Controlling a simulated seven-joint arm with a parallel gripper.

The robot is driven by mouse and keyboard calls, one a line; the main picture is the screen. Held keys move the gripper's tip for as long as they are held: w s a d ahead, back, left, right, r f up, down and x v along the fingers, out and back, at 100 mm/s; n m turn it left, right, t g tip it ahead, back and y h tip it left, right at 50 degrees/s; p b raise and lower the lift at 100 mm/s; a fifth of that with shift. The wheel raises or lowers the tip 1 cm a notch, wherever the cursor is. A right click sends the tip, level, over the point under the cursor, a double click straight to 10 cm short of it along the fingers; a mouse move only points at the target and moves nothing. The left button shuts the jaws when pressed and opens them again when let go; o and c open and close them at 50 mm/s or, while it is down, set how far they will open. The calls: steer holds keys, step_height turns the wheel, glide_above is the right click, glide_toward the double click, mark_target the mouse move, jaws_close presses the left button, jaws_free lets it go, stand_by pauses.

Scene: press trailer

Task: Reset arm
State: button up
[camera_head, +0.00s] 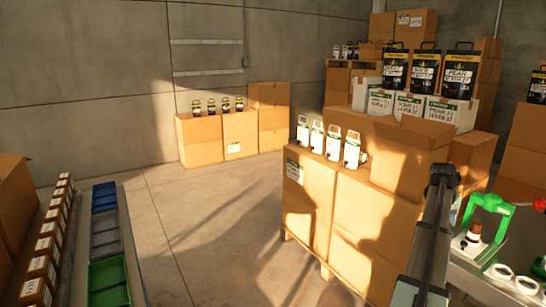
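A dark grey, upright jointed part with a black block on top rises from the bottom edge at the right, in front of the boxes. It looks like part of my own arm. I make out no gripper fingers in this view, so whether my gripper is open or holds anything does not show. A green press-like frame (489,203) stands at the far right, with a small brown-and-white piece (473,236) in its opening.
Stacked cardboard boxes (310,205) with white cartons on top stand close behind the dark part. Round white pieces (499,272) lie on the bench at lower right. Blue, grey and green bins (108,282) stand at lower left. The concrete floor (200,235) between is clear.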

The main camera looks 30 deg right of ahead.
steer(key=w+a+f+n+y, duration=0.2)
steer(key=w+a+f, duration=0.1)
steer(key=a+f, duration=1)
steer(key=w+a+f+n+y, duration=0.1)
steer(key=w+a+f+n, duration=0.2)
steer(key=a+f, duration=1)
steer(key=w+a+f+n+y, duration=0.2)
steer(key=w+a+f, duration=0.2)
steer(key=a+f, duration=0.9)
steer(key=s+a+f+n+g+y, duration=0.1)
steer(key=s+a+f+n, duration=0.15)
steer(key=a+f, duration=0.5)
steer(key=s+a+f+n+g+y, duration=0.1)
steer(key=s+a+f, duration=0.25)
steer(key=a, duration=0.65)
steer(key=s+a+f+n+g+h, duration=0.1)
steer(key=s+a+f+n+g, duration=0.1)
steer(key=s+a+f, duration=0.2)
steer(key=s+a+f+n+g, duration=0.2)
steer(key=s+a+f, duration=0.3)
steer(key=s+a, duration=0.5)
steer(key=a+n, duration=0.1)
steer(key=a, duration=0.5)
steer(key=shift+s+g+h, duration=0.3)
steer(key=shift+s+h, duration=0.1)
